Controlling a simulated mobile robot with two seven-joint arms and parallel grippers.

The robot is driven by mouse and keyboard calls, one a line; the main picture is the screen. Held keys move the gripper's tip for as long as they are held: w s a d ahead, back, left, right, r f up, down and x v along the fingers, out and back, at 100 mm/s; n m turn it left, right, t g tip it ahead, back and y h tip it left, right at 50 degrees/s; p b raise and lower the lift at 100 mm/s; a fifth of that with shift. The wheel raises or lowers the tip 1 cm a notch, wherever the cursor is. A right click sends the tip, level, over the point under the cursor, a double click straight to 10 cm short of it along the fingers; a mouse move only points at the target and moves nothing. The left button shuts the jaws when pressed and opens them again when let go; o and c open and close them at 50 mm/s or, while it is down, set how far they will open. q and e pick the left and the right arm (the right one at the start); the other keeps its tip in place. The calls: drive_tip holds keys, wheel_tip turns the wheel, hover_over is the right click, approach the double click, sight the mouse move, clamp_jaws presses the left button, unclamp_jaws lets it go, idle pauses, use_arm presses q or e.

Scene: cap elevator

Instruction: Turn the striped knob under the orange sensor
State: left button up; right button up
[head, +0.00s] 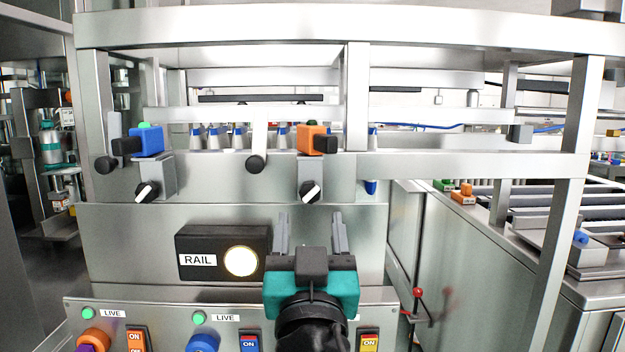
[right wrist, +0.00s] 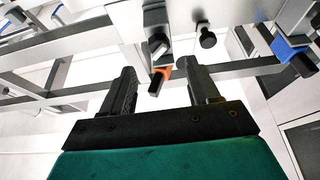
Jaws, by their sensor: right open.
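The orange sensor (head: 312,138) with a black end sits on the metal frame right of centre in the head view. Below it is the striped knob (head: 310,192), black with a white slanted stripe, on a grey bracket. My right gripper (head: 310,217) is open and empty, its fingers pointing up, lower in the picture than the knob. In the right wrist view, the orange sensor (right wrist: 163,68) shows between the fingers of my gripper (right wrist: 162,75), and the striped knob (right wrist: 158,42) appears above it, apart from the fingers. My left gripper is not in view.
A blue sensor (head: 148,142) has a similar striped knob (head: 147,192) below it at left. A plain black knob (head: 256,163) hangs between the sensors. A black RAIL box (head: 205,262) with a lit lamp (head: 241,262) is left of my gripper. A steel upright (head: 562,200) stands at right.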

sight(310, 193)
drive_tip(key=p+x, duration=0.2)
drive_tip(key=x, duration=0.8)
drive_tip(key=shift+w, duration=0.15)
drive_tip(key=c, duration=1)
drive_tip(key=shift+o, duration=0.2)
